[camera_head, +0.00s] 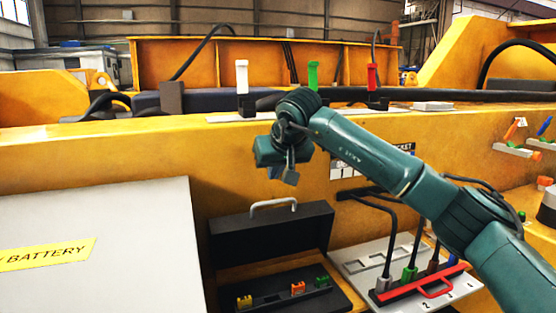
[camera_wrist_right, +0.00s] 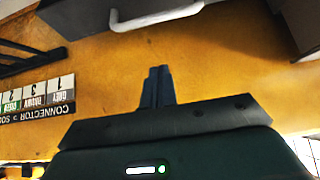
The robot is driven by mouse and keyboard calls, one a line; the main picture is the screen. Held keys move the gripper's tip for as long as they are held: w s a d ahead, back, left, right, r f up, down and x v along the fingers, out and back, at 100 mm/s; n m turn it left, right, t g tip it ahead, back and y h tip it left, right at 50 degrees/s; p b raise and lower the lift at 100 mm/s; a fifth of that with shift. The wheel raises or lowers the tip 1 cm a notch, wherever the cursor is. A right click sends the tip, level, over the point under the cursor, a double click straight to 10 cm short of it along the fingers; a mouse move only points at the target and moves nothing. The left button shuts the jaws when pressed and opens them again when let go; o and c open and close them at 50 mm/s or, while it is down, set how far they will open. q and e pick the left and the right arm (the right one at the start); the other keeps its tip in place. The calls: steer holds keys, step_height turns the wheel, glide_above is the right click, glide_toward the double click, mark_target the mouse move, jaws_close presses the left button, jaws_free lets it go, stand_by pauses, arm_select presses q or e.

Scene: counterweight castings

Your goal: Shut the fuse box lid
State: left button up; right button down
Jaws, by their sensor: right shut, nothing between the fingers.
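The fuse box is dark and sits low in front of the yellow casting in the head view. Its lid (camera_head: 268,236) stands raised at the back, with a pale grey handle (camera_head: 273,204) on its upper edge. The open base (camera_head: 275,291) shows small yellow, orange and green fuses. My right gripper (camera_head: 289,177) is above the lid and handle, apart from them, its fingers closed and empty. In the right wrist view the closed fingers (camera_wrist_right: 157,84) point toward the handle (camera_wrist_right: 155,17) and the dark lid (camera_wrist_right: 76,12), with a gap between. My left gripper is not in view.
A large pale battery cover (camera_head: 110,225) stands left of the fuse box. A grey connector panel (camera_head: 365,258) with cables and a red handle (camera_head: 435,287) is to the right, below my right arm. White, green and red levers (camera_head: 242,76) stand on the ledge behind.

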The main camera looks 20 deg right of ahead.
steer(key=x, duration=0.3)
steer(key=shift+s+f, duration=0.1)
steer(key=shift+f, duration=0.35)
steer(key=shift+s+f, duration=0.25)
steer(key=shift+s, duration=0.55)
steer(key=shift+s+f, duration=0.25)
steer(key=shift+s, duration=0.55)
